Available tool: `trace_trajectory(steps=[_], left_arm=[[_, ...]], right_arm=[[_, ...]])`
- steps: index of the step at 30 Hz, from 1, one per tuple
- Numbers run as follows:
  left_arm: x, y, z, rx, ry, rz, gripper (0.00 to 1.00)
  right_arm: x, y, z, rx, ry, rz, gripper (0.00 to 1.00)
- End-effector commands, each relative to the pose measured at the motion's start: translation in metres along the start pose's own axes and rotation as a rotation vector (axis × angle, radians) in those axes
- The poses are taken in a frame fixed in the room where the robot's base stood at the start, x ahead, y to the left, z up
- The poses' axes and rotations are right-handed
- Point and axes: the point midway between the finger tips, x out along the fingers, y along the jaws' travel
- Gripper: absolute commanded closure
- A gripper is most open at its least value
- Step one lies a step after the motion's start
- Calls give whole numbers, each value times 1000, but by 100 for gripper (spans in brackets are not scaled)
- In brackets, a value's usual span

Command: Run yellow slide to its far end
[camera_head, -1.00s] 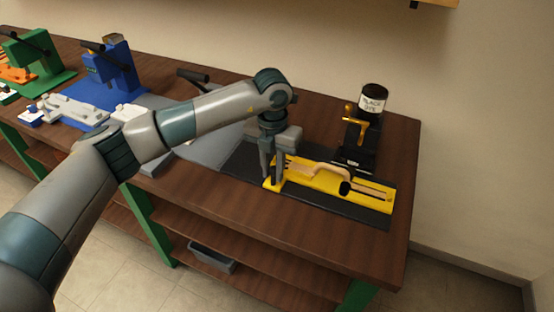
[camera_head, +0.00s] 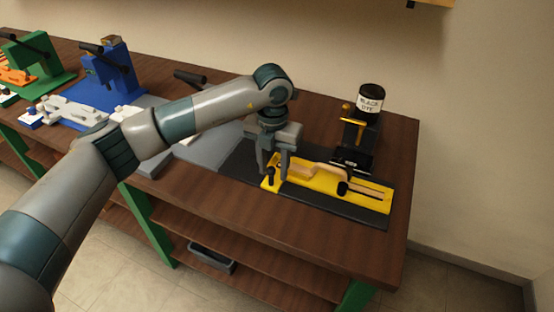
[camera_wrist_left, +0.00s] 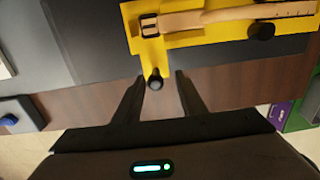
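The yellow slide (camera_head: 371,200) lies on a dark base strip on the bench, with a tan strap (camera_head: 318,170) and its buckle on top. A dark upright knob (camera_head: 270,174) stands at the slide's left end; the wrist view shows this knob (camera_wrist_left: 155,80) too. My left gripper (camera_head: 275,174) is open over that end, pointing down. In the wrist view its fingertips (camera_wrist_left: 159,82) are on either side of the knob, apart from it and empty. My right gripper is not in view.
A black stand with a brass lever (camera_head: 352,132) and a jar labelled black dye (camera_head: 370,99) are behind the slide. The dark base strip (camera_head: 340,208) extends along its front. Blue (camera_head: 112,70) and green (camera_head: 40,60) stations stand to the left.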

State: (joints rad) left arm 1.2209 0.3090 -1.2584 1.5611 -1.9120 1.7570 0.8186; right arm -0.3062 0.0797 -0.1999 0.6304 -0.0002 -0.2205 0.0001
Motion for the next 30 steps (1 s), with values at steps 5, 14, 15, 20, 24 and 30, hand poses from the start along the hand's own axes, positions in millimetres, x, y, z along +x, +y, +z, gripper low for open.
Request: trace_trajectory(steps=[5,14,15,20,24,30], left_arm=[[5,1,0,0,0,1,62],[-14,1,-1,-1,1,1,62],[-17,1,-1,0,0,1,62],[-24,1,-1,0,1,1,62],[-26,1,-1,0,1,0,62],[-26,1,-1,0,1,1,62]], right_arm=[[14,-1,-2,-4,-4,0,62],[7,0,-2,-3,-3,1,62],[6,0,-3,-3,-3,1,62],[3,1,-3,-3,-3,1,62],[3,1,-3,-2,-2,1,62],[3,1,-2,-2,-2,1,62]])
